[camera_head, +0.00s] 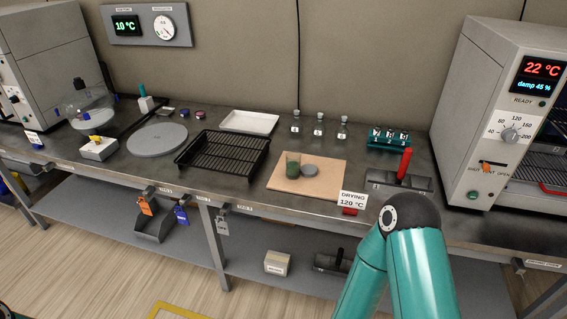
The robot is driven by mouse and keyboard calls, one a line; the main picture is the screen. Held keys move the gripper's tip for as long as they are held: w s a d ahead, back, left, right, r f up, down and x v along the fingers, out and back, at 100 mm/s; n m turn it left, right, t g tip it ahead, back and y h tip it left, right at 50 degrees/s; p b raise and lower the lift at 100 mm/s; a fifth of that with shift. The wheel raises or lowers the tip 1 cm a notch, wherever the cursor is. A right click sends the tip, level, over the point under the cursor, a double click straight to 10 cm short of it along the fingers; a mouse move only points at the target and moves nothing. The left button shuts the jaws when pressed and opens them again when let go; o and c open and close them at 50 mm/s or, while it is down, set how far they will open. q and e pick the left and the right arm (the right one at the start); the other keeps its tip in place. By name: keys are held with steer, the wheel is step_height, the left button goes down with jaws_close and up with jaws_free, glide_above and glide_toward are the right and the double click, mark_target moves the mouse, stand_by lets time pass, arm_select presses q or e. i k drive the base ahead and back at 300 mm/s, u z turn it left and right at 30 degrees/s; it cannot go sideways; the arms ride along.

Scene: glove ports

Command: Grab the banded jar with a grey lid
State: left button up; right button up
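Bands on the jar are too small to make out. A small jar with a dark top and blue marking (34,138) stands at the far left of the bench. My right arm's teal links rise at the lower right, in front of the bench. Neither of my grippers shows.
A black wire rack (222,153) is left of the board, with a white tray (249,122) behind. Several small glass bottles (318,124) stand behind the board. A red-handled tool (404,165), a "DRYING 120 °C" sign (352,199) and an oven (500,110) are to the right.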

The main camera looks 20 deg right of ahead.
mark_target(293, 158)
steer(key=i, duration=0.9)
steer(key=z, duration=0.05)
